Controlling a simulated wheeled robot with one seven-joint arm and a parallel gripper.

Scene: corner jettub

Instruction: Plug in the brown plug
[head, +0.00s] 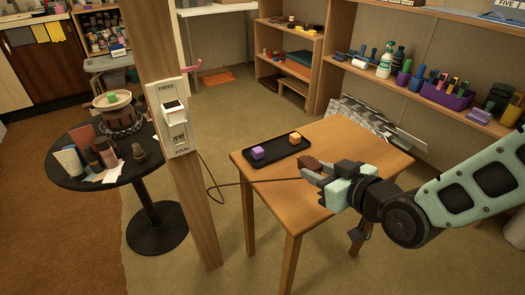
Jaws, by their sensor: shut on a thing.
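The brown plug (311,163) is between the fingers of my gripper (316,174), above the wooden table. My gripper is shut on it, and the fingers hide part of it. A dark cord (255,182) runs left from the plug area across the table and down toward the post. A white outlet plate (166,96) is fixed to the wooden post, left of my gripper and well apart from it. It reads THREE at the top and FOUR at the bottom. A white block covers its upper part, and a socket (179,139) shows below.
A black tray (279,152) on the wooden table (350,150) holds a purple block (257,153) and an orange block (295,138). A round black table (70,178) with cups and bottles stands left of the post (198,215). Loaded shelves stand behind.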

